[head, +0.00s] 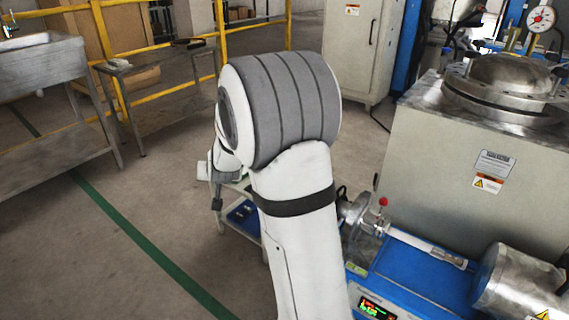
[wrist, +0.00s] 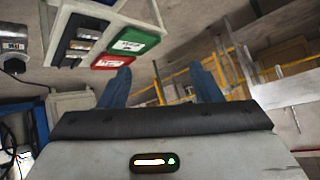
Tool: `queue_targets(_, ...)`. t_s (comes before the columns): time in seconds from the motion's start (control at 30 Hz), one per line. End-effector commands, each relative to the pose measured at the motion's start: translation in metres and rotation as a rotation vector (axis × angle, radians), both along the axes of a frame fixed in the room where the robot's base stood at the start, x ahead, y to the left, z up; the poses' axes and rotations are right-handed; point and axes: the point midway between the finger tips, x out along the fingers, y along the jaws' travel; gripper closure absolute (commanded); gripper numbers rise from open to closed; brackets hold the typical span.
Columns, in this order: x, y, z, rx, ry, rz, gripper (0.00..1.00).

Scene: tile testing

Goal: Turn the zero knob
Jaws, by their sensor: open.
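My gripper (wrist: 160,69) shows in the wrist view with its two blue fingers spread apart and nothing between them. I cannot pick out the zero knob for certain. A dark round part (wrist: 14,64) below a small labelled plate sits at the wrist view's left edge, apart from the fingers; its kind is unclear. A digital display (head: 377,308) with lit digits is on the blue bench machine (head: 415,278) in the head view.
A box with a green button or label (wrist: 134,40) and a red one (wrist: 112,61) is close beyond the left finger. A large grey tank (head: 470,160) stands right of my arm. A metal sink (head: 45,62) and yellow railing (head: 180,48) are left and behind. Open floor lies left.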

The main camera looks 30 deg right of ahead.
Motion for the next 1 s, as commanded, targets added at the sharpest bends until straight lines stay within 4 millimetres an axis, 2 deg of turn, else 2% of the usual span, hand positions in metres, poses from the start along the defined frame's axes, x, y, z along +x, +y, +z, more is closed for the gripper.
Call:
queue_targets(0.03,0.021,-0.028,-0.015,-0.037,-0.031,-0.099,0.42)
queue_targets(0.1,0.049,-0.058,-0.026,-0.075,-0.110,-0.198,0.42)
queue_targets(0.23,0.080,-0.120,-0.053,-0.179,-0.231,-0.396,0.42)
queue_targets(0.37,0.087,-0.182,-0.086,-0.320,-0.314,-0.604,0.42)
queue_targets(0.4,0.084,-0.199,-0.097,-0.367,-0.332,-0.667,0.42)
queue_targets(0.5,0.069,-0.234,-0.122,-0.490,-0.359,-0.808,0.42)
queue_targets(0.6,0.051,-0.257,-0.142,-0.596,-0.368,-0.916,0.42)
queue_targets(0.73,0.033,-0.272,-0.157,-0.692,-0.369,-1.004,0.42)
queue_targets(0.87,0.025,-0.280,-0.164,-0.733,-0.369,-1.042,0.42)
queue_targets(1.0,0.028,-0.297,-0.166,-0.740,-0.370,-1.049,0.42)
